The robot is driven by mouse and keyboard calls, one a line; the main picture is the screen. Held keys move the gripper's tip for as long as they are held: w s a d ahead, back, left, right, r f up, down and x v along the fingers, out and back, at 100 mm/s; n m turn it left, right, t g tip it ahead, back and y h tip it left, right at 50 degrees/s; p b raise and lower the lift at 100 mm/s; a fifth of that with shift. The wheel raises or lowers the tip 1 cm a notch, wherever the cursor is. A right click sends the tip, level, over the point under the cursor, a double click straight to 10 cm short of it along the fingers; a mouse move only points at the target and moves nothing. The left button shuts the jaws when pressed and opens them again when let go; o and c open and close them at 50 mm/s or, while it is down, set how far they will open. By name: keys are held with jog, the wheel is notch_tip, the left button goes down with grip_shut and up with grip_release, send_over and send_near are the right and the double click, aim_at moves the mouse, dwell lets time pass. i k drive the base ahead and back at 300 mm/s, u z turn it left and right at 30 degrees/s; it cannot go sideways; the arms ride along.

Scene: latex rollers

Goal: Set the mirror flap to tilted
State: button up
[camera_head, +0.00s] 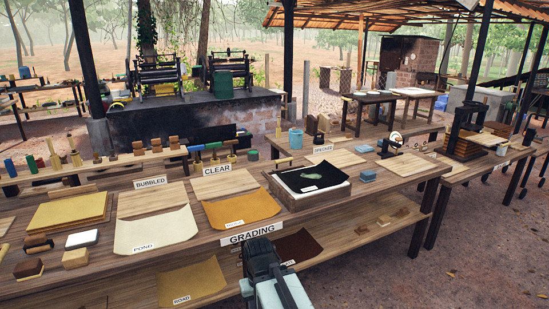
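My gripper (260,245) is at the bottom centre, in front of the grading table (215,243) and close to its front edge. Its dark end points away from me, and the gap between its fingers cannot be made out. No part is clearly recognisable as the mirror flap. A small stand with a round pale disc (396,137) is at the right end of the table; whether it is a mirror is too small to tell. A shallow box with a dark panel (310,178) sits right of centre on the table, apart from my gripper.
Pale, yellow and brown sheets (241,209) lie on the table, several with labels. A "GRADING" sign (250,233) hangs at the front edge. Blocks and a white pad (82,239) lie at the left. A press (470,130) stands on the right table. Open ground (480,250) lies at the lower right.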

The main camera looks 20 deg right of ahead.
aim_at(269, 172)
jog(key=i, duration=0.85)
jog(key=z, duration=0.05)
